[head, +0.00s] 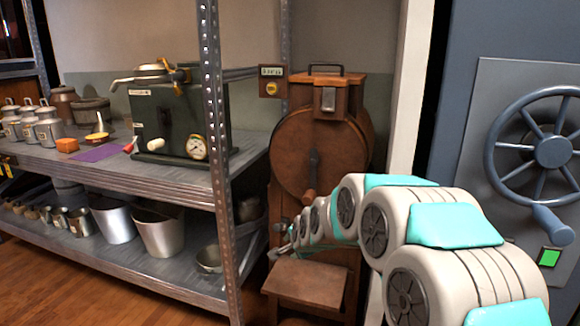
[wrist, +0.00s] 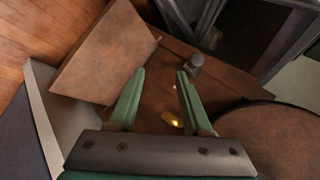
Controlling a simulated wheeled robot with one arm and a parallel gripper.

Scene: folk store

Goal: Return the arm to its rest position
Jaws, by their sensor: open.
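My arm reaches from the lower right of the head view toward the brown wooden machine (head: 320,140) with a round drum front and a crank handle. My gripper (wrist: 160,78) shows in the wrist view with two green fingers spread apart and nothing between them. Behind the fingers are the machine's brown wooden front, a small dark knob (wrist: 195,64) near the right fingertip, and a small yellow glow (wrist: 172,119). I cannot tell whether the right finger touches the knob.
A metal shelf rack (head: 120,180) stands at left with a dark green device (head: 180,115), canisters and buckets. A small wooden ledge (head: 305,282) juts from the machine's lower front. A blue door with a handwheel (head: 553,151) is at right. Wooden floor (head: 60,290) is clear at lower left.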

